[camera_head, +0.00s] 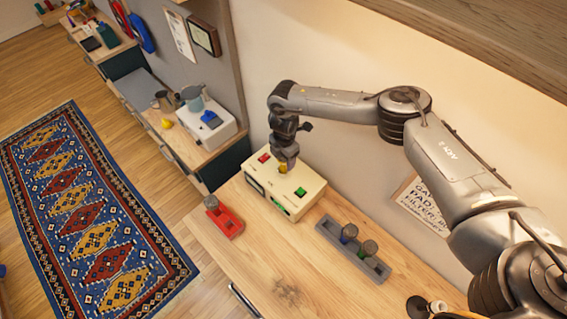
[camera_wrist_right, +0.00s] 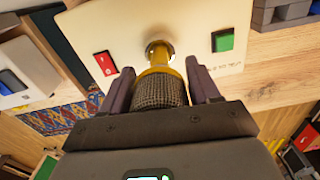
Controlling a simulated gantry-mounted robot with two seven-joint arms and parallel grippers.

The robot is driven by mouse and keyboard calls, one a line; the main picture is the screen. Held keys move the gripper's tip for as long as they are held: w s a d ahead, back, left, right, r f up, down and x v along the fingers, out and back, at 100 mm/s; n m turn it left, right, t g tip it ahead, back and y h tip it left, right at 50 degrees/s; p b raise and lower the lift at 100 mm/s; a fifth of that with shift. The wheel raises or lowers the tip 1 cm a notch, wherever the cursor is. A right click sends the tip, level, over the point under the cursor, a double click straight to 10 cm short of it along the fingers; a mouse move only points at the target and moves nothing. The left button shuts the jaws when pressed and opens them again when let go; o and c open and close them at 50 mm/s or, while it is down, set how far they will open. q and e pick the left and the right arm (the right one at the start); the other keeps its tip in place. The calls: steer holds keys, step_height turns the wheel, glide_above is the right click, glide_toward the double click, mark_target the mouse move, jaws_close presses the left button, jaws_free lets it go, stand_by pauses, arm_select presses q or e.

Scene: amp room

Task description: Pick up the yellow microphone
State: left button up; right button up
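The yellow microphone (camera_head: 283,169) stands at the top of a cream amp box (camera_head: 262,195) on the wooden table. In the right wrist view, its dark mesh head (camera_wrist_right: 160,90) faces the camera and its yellow body (camera_wrist_right: 158,66) runs to a round socket in the amp. My right gripper (camera_head: 288,160) is over the amp, and its two fingers are on both sides of the microphone in the wrist view (camera_wrist_right: 162,85). The gap between fingers and microphone is very small; I cannot tell if they press on it. My left gripper is not in view.
The amp has a red switch (camera_wrist_right: 105,63) and a green switch (camera_wrist_right: 222,41). A red holder (camera_head: 229,224) with a grey-headed microphone stands left. A grey rack (camera_head: 325,228) with two microphones stands right. The wall is close behind. The table front is mostly clear.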

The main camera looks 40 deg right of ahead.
steer(key=c, duration=1)
steer(key=shift+o, duration=0.2)
step_height(320, 180, up, 9)
steer(key=shift+f+b, duration=0.1)
steer(key=shift+b, duration=0.6)
steer(key=shift+r, duration=0.65)
